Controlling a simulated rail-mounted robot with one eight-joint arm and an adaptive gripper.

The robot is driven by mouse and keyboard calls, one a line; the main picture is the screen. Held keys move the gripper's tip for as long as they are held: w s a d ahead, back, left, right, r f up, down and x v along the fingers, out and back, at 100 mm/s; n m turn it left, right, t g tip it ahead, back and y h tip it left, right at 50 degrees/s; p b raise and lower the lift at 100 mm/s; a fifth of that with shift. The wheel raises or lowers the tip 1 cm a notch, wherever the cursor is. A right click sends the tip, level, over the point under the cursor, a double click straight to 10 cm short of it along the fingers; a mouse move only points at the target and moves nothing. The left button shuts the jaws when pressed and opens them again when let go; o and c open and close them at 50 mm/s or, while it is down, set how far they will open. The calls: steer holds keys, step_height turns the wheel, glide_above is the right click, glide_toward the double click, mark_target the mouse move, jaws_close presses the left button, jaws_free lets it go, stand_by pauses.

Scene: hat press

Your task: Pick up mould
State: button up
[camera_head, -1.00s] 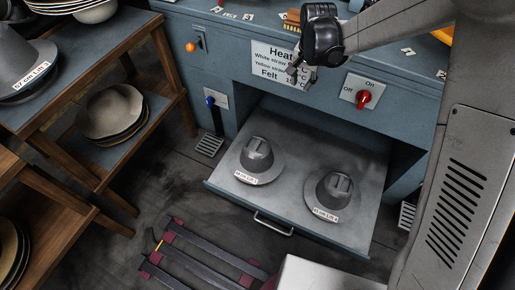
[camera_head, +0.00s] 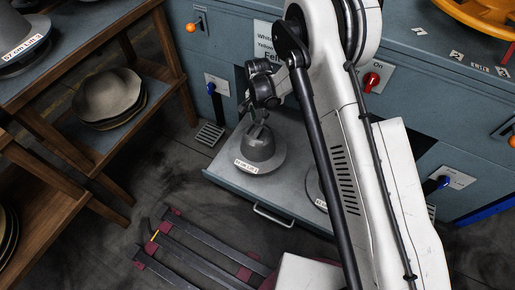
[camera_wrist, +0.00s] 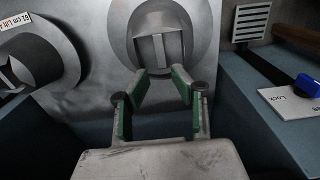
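A grey hat-shaped mould (camera_head: 259,148) with a wide brim and a label sits on the left of the pulled-out drawer (camera_head: 222,178). It also shows in the wrist view (camera_wrist: 178,22), with a raised bar on its crown. My gripper (camera_head: 258,122) is over this mould. In the wrist view my gripper (camera_wrist: 161,78) is open, its green-padded fingers spread on either side of the bar's near end. I cannot tell whether they touch it. A second mould (camera_wrist: 35,62) lies to the left in the wrist view. In the head view my arm hides most of it.
A blue lever (camera_head: 211,89) stands on the cabinet, left of the drawer; its handle (camera_wrist: 306,85) is close on the right in the wrist view. A red knob (camera_head: 371,80) is at the right. A wooden shelf (camera_head: 130,125) with hats stands left. A floor rack (camera_head: 195,255) lies in front.

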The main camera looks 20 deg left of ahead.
mark_target(258, 132)
step_height(258, 132, down, 11)
steer(key=b, duration=0.4)
steer(key=shift+f, duration=0.15)
jaws_close()
stand_by(0.3)
